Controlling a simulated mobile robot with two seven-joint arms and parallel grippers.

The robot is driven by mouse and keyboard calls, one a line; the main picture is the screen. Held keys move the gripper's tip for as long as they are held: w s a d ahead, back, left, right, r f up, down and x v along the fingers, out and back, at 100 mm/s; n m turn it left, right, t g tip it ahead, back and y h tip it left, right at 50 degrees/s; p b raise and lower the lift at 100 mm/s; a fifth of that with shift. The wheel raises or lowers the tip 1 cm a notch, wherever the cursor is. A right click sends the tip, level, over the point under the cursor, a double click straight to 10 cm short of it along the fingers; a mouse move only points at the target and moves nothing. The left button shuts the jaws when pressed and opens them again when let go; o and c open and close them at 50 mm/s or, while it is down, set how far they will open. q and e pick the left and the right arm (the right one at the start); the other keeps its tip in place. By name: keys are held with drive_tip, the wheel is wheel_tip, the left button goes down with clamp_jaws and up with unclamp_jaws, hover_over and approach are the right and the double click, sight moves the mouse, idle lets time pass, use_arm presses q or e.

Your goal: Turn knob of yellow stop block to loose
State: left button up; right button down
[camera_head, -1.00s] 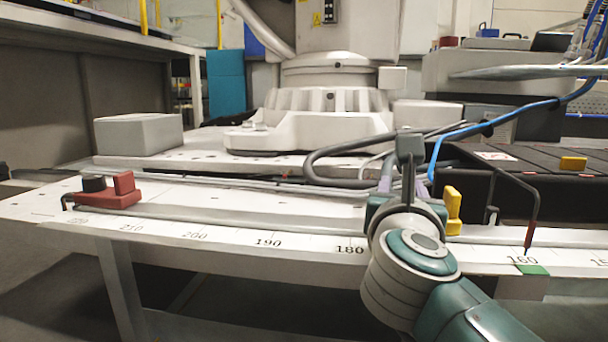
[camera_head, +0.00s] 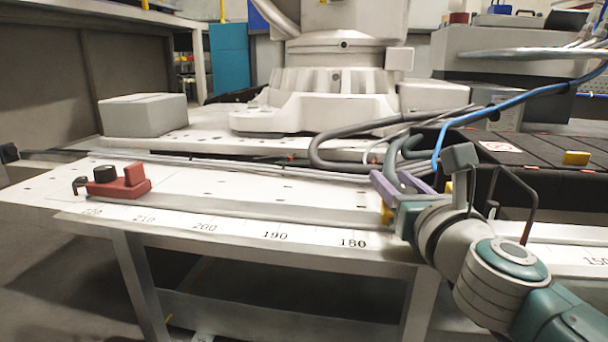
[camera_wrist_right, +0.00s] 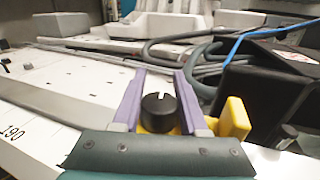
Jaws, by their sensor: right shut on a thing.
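The yellow stop block (camera_head: 387,212) sits on the rail just right of the 180 mark, mostly hidden behind my right gripper in the head view. In the right wrist view its upright yellow part (camera_wrist_right: 236,119) stands to the right of a round black knob (camera_wrist_right: 158,112). The knob has a white mark on its top that points away from the wrist. My right gripper (camera_wrist_right: 159,78) has its two purple fingers on either side of the knob and is shut on it. The right gripper also shows in the head view (camera_head: 400,182). My left gripper is out of view.
A red stop block (camera_head: 123,182) with a black knob sits at the rail's left end. A grey box (camera_head: 143,115) stands behind it. Grey and blue cables (camera_head: 470,122) and a black conveyor-like unit (camera_head: 530,170) lie close behind the right gripper.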

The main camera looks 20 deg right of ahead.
drive_tip(key=shift+c, duration=2.2)
unclamp_jaws()
drive_tip(key=v, duration=0.9)
drive_tip(key=shift+f+p, duration=0.15)
drive_tip(key=shift+p, duration=0.2)
drive_tip(key=shift+s+a, duration=0.15)
drive_tip(key=shift+s, duration=0.3)
